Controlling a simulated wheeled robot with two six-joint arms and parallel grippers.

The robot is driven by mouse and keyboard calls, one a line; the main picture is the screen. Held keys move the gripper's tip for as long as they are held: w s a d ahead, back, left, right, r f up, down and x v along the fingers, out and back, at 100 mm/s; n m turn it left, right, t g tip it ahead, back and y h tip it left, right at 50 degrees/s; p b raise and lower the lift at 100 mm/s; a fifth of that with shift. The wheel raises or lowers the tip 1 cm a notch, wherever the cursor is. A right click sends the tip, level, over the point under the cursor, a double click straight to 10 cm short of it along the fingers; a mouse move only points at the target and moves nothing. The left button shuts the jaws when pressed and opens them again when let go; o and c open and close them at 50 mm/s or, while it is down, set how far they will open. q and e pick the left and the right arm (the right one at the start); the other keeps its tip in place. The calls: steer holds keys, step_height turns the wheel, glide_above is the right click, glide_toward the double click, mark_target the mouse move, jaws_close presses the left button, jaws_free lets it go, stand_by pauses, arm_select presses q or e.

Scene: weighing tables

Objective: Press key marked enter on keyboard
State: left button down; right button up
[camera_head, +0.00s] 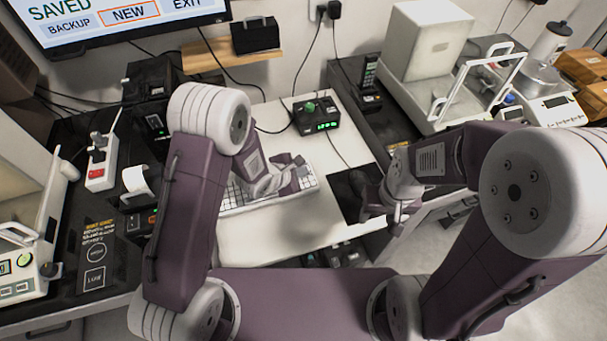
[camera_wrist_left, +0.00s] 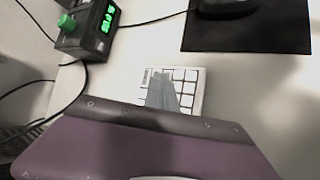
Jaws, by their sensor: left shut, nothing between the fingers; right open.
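The white keyboard (camera_head: 312,184) lies on the white table, with its middle covered by my left arm in the head view. Its right-hand key block (camera_wrist_left: 187,75) shows in the left wrist view, partly behind the shut fingers of my left gripper (camera_wrist_left: 162,92). In the head view the left gripper (camera_head: 297,170) is over the right part of the keyboard. I cannot tell whether it touches a key. No key markings are readable, so the enter key cannot be picked out. My right gripper (camera_head: 393,222) is open and empty, beside the black mouse mat.
A black mouse mat (camera_head: 347,200) lies right of the keyboard, with a mouse (camera_wrist_left: 226,7) on it. A box with a green display and knob (camera_head: 318,117) stands behind the keyboard. The monitor (camera_head: 130,17) shows "SAVED", with "NEW" outlined in orange. Bare table lies in front of the keyboard.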

arm_select(q)
steer(key=shift+r+p, duration=0.75)
steer(key=shift+p, duration=0.2)
steer(key=shift+r, duration=0.1)
step_height(320, 180, up, 5)
steer(key=p, duration=0.5)
steer(key=shift+p, duration=0.3)
steer(key=shift+a, duration=0.1)
